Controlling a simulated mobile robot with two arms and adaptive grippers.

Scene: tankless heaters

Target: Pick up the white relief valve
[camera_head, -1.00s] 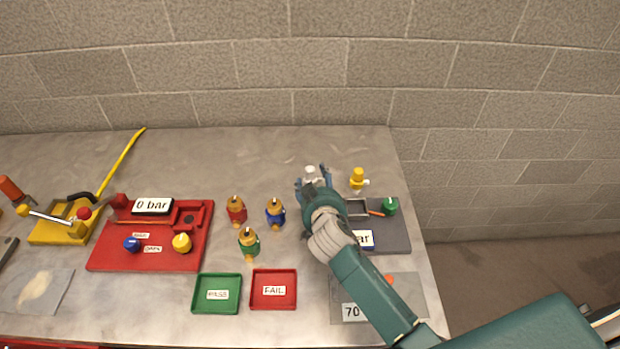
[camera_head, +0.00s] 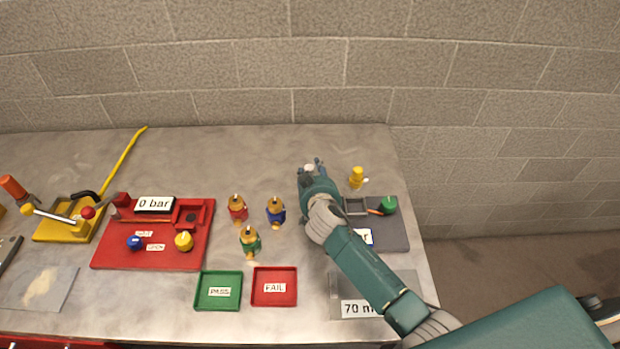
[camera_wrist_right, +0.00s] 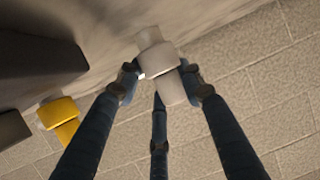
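The white relief valve (camera_head: 309,168) is at the back right of the workbench, between the fingertips of my right gripper (camera_head: 311,167). In the right wrist view the white valve (camera_wrist_right: 160,62) looks tilted, with a finger of my right gripper (camera_wrist_right: 160,76) close against each side and a third finger behind. The fingers look closed in on it. I cannot tell whether it is clear of the bench. My left gripper is not in view.
A yellow valve (camera_head: 356,178) stands just right of my right gripper. A dark grey fixture (camera_head: 395,236) with a green knob is under the forearm. Red (camera_head: 237,208), blue (camera_head: 276,211) and green (camera_head: 250,242) valves stand to the left. The back middle is clear.

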